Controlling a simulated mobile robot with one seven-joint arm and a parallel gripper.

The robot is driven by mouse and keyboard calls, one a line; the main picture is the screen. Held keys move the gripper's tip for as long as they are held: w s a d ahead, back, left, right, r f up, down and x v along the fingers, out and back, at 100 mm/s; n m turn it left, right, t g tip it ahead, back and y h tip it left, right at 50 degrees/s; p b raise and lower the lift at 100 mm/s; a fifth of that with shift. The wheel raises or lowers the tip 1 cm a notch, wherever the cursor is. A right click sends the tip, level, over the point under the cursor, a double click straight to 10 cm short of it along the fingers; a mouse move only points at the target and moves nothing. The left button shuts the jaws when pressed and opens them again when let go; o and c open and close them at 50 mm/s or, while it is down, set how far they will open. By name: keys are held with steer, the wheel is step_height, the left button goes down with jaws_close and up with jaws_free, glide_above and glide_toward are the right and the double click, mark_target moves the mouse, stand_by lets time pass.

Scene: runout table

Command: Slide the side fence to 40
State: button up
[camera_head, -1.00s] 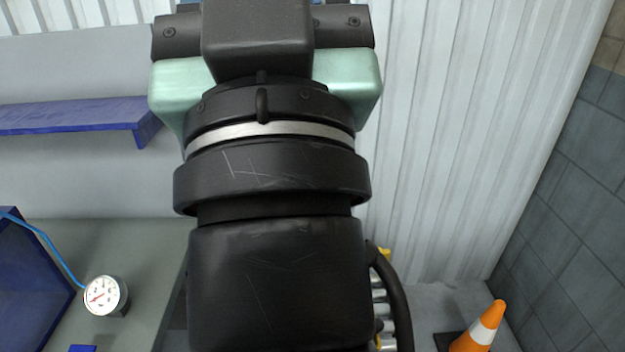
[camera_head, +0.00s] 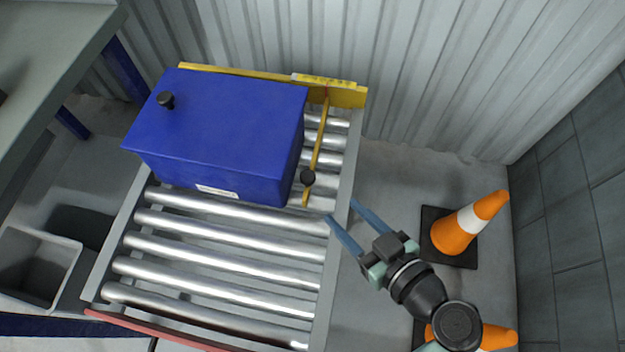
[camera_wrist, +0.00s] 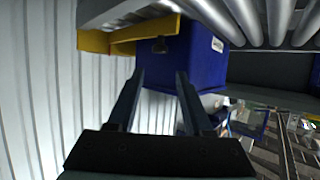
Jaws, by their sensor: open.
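The blue box (camera_head: 225,125) stands on the roller table (camera_head: 120,250), close to the fence's left side. Orange cones (camera_head: 468,226) stand on the floor to the right. A grey bin (camera_head: 38,265) is at left. A ribbed wall closes the back.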

mark_target(309, 178)
steer(key=x, duration=1.2)
steer(key=shift+r, duration=0.1)
jaws_close()
steer(key=shift+b, duration=0.3)
stand_by(0.7)
